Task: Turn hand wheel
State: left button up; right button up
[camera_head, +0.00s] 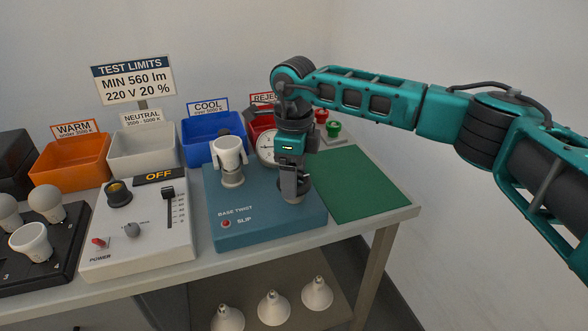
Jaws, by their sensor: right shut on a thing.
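The blue base twist box (270,228) stands on the table, with a round dial gauge (266,149) at its back and a red slip lamp (226,223) at its front. My right gripper (295,195) points straight down over the right part of the box. It is shut on the grey hand wheel (291,199), which is mostly hidden by the fingers. A white bulb (229,151) stands base-up or base-down, I cannot tell which, in a holder (232,177) on the left part of the box. My left gripper is not in view.
Orange (70,172), grey (143,162), blue (190,150) and red bins stand along the back. A power panel (138,255) reading OFF and a black bulb tray (78,238) lie to the left. A green mat (358,187) to the right is clear. Several bulbs are below the table.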

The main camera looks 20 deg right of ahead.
jog(key=shift+r+m, duration=0.1)
jog(key=shift+m, duration=0.9)
jog(key=m+p, duration=0.1)
jog(key=m, duration=0.2)
jog(key=shift+m, duration=0.3)
jog(key=m+p, duration=0.1)
jog(key=m, duration=0.1)
jog(key=shift+m, duration=0.4)
jog(key=shift+m+p, duration=0.3)
jog(key=shift+m, duration=1.5)
jog(key=m+p, duration=0.1)
jog(key=m, duration=0.1)
jog(key=shift+m, duration=0.4)
jog(key=shift+m+p, duration=0.55)
jog(key=shift+m, duration=0.35)
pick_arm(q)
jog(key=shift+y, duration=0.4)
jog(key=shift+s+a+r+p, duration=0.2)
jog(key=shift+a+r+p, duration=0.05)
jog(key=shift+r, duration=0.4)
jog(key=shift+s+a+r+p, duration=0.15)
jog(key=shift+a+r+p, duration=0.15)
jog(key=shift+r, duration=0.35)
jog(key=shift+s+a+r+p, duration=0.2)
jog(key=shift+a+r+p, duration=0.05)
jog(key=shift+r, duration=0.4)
pick_arm(e)
jog(key=shift+m, duration=2.1)
